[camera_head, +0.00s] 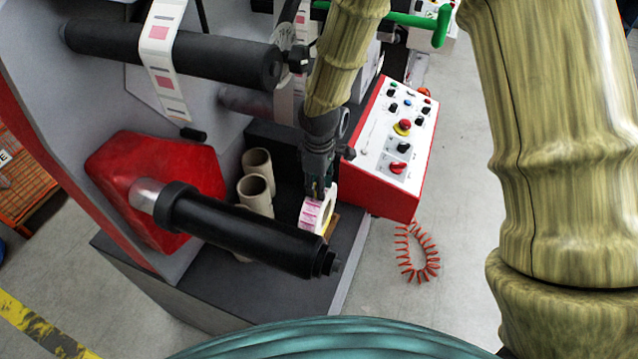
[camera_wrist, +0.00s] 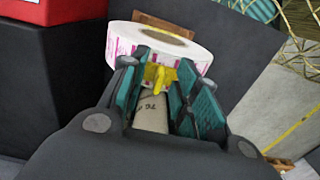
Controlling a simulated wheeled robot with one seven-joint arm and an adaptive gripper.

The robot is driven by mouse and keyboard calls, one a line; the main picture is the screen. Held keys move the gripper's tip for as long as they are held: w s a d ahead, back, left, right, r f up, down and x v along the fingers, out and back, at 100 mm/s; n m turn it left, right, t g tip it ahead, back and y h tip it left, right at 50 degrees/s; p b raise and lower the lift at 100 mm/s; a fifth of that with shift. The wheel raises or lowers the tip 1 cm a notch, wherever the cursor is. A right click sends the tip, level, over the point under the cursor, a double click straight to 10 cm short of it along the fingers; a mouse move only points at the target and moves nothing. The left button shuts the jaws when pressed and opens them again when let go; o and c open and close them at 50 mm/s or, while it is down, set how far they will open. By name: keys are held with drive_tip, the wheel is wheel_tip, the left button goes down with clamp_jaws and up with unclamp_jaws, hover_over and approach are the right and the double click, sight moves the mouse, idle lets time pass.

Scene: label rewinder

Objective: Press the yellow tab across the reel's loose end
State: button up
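The reel (camera_head: 314,214), white with pink printed labels, stands on the dark machine ledge. It also shows in the wrist view (camera_wrist: 110,42), just beyond my fingertips. My gripper (camera_head: 318,190) points down at the reel's upper edge, very close to it or touching. In the wrist view my gripper (camera_wrist: 162,82) has its teal fingers apart, with a visible gap. The yellow tab (camera_wrist: 160,77) shows between the fingertips, against the reel's near side. I cannot tell whether the fingers touch it. The loose end itself is not clear.
Cardboard cores (camera_head: 256,192) stand left of the reel. A black spindle (camera_head: 245,235) reaches across in front. A red control box (camera_head: 392,150) with buttons stands to the right.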

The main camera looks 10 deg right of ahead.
drive_tip(key=shift+r, duration=0.1)
wheel_tip(320, 180, up, 12)
drive_tip(key=s+d+f+m+y, duration=0.1)
drive_tip(key=s+f+m, duration=0.1)
drive_tip(key=s+f, duration=0.5)
drive_tip(key=s+d+f+m, duration=0.15)
drive_tip(key=s+f, duration=0.25)
drive_tip(key=f, duration=0.7)
drive_tip(key=s+d+f+m+y, duration=0.1)
drive_tip(key=s+f+m, duration=0.3)
drive_tip(key=f, duration=0.5)
drive_tip(key=s+d+f+m+h+b, duration=0.1)
drive_tip(key=s+d+f+m, duration=0.1)
drive_tip(key=s+f, duration=0.3)
drive_tip(key=s+d+f+m+h+b, duration=0.1)
drive_tip(key=s+d+f, duration=0.3)
drive_tip(key=s, duration=0.8)
wheel_tip(320, 180, down, 2)
drive_tip(key=shift+d+f+m, duration=0.1)
drive_tip(key=shift+d+m, duration=0.1)
drive_tip(key=shift+m, duration=0.35)
